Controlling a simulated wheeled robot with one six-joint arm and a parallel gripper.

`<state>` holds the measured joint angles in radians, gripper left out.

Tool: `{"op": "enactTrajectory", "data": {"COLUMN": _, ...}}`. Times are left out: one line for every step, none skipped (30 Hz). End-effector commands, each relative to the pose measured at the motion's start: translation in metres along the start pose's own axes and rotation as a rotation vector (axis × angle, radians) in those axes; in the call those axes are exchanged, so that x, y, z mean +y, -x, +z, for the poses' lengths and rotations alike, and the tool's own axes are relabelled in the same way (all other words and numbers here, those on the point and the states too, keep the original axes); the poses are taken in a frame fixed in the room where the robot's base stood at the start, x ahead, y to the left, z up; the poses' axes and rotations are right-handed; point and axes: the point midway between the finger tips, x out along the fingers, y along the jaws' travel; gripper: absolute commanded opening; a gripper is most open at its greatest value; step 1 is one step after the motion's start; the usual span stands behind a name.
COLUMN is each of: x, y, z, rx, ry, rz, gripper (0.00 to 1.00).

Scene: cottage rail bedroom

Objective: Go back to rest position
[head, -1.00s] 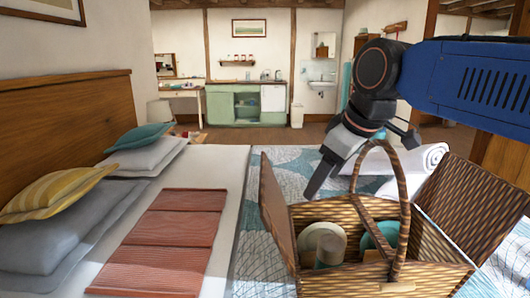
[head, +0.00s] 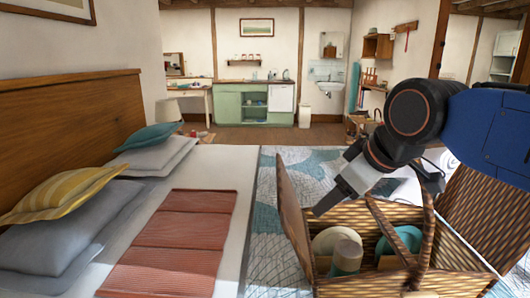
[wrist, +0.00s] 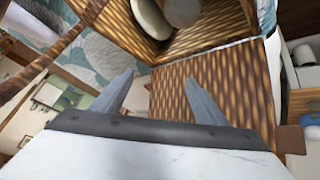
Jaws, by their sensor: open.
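My gripper (head: 322,211) is in the head view, above the left part of the open wicker basket (head: 350,214) on the bed. In the wrist view my gripper (wrist: 158,88) has its two fingers spread, with nothing between them. The basket's woven side and lid fill much of the wrist view. Inside the basket are a cream plate (head: 328,240), a pale cup-like item (head: 347,256) and a teal round item (head: 402,240).
The bed has a red folded runner (head: 170,240), a yellow striped pillow (head: 62,195), grey pillows (head: 150,157) and a teal pillow (head: 150,136). The basket's raised left lid (head: 290,215) stands near my gripper. A green cabinet (head: 240,104) is far behind, with open floor before it.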

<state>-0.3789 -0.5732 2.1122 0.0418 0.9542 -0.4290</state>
Motion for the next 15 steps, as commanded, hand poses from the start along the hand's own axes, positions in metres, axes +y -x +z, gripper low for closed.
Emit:
{"op": "enactTrajectory", "data": {"x": -0.005, "y": 0.001, "z": 0.003, "rx": 0.014, "ry": -0.016, "rz": -0.005, "gripper": 0.66}}
{"op": "enactTrajectory", "data": {"x": -0.007, "y": 0.001, "z": 0.004, "rx": 0.021, "ry": -0.027, "rz": -0.009, "gripper": 0.66}}
{"op": "enactTrajectory", "data": {"x": -0.011, "y": 0.001, "z": 0.006, "rx": 0.031, "ry": -0.043, "rz": -0.013, "gripper": 0.66}}
{"op": "enactTrajectory", "data": {"x": -0.013, "y": 0.001, "z": 0.008, "rx": 0.037, "ry": -0.054, "rz": -0.017, "gripper": 0.66}}
{"op": "enactTrajectory", "data": {"x": -0.016, "y": 0.001, "z": 0.009, "rx": 0.044, "ry": -0.065, "rz": -0.021, "gripper": 0.66}}
{"op": "enactTrajectory", "data": {"x": -0.019, "y": 0.002, "z": 0.011, "rx": 0.054, "ry": -0.081, "rz": -0.026, "gripper": 0.66}}
{"op": "enactTrajectory", "data": {"x": -0.021, "y": 0.002, "z": 0.013, "rx": 0.061, "ry": -0.091, "rz": -0.029, "gripper": 0.66}}
{"op": "enactTrajectory", "data": {"x": -0.022, "y": 0.003, "z": 0.012, "rx": 0.068, "ry": -0.098, "rz": -0.031, "gripper": 0.66}}
{"op": "enactTrajectory", "data": {"x": -0.021, "y": 0.008, "z": 0.008, "rx": 0.077, "ry": -0.095, "rz": -0.027, "gripper": 0.66}}
{"op": "enactTrajectory", "data": {"x": -0.02, "y": 0.011, "z": 0.006, "rx": 0.083, "ry": -0.094, "rz": -0.026, "gripper": 0.66}}
{"op": "enactTrajectory", "data": {"x": -0.02, "y": 0.014, "z": 0.004, "rx": 0.089, "ry": -0.093, "rz": -0.025, "gripper": 0.66}}
{"op": "enactTrajectory", "data": {"x": -0.02, "y": 0.018, "z": 0.002, "rx": 0.097, "ry": -0.093, "rz": -0.023, "gripper": 0.66}}
{"op": "enactTrajectory", "data": {"x": -0.019, "y": 0.022, "z": 0.0, "rx": 0.104, "ry": -0.092, "rz": -0.022, "gripper": 0.66}}
{"op": "enactTrajectory", "data": {"x": -0.019, "y": 0.025, "z": -0.002, "rx": 0.111, "ry": -0.091, "rz": -0.02, "gripper": 0.66}}
{"op": "enactTrajectory", "data": {"x": -0.019, "y": 0.029, "z": -0.005, "rx": 0.119, "ry": -0.091, "rz": -0.019, "gripper": 0.66}}
